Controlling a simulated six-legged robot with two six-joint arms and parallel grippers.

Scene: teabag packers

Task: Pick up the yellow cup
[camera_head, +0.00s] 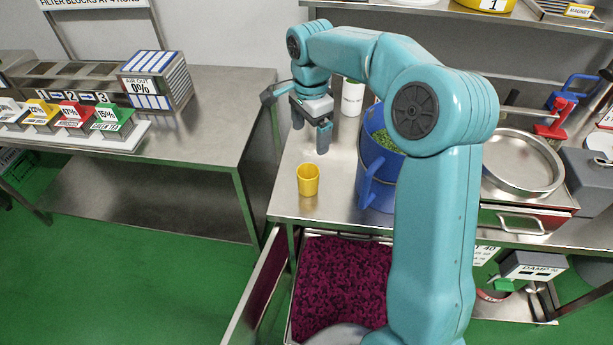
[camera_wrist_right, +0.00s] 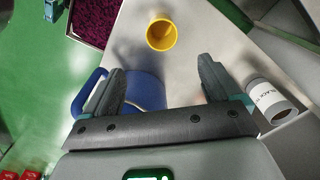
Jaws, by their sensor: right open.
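The yellow cup (camera_head: 308,180) stands upright on the steel table near its left front corner. In the right wrist view the cup (camera_wrist_right: 161,34) lies ahead of the fingertips and its open top shows. My right gripper (camera_head: 311,138) is above the table, behind the cup and apart from it. Its two fingers are spread with nothing between them, as the right wrist view (camera_wrist_right: 161,82) also shows. My left gripper is in neither view.
A blue pot (camera_head: 373,190) with green leaves stands right of the cup, partly behind my arm. A white "BLACK" canister (camera_head: 352,99) stands behind. A bin of dark red material (camera_head: 340,285) is below the table's front edge. A round steel pan (camera_head: 522,161) is at right.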

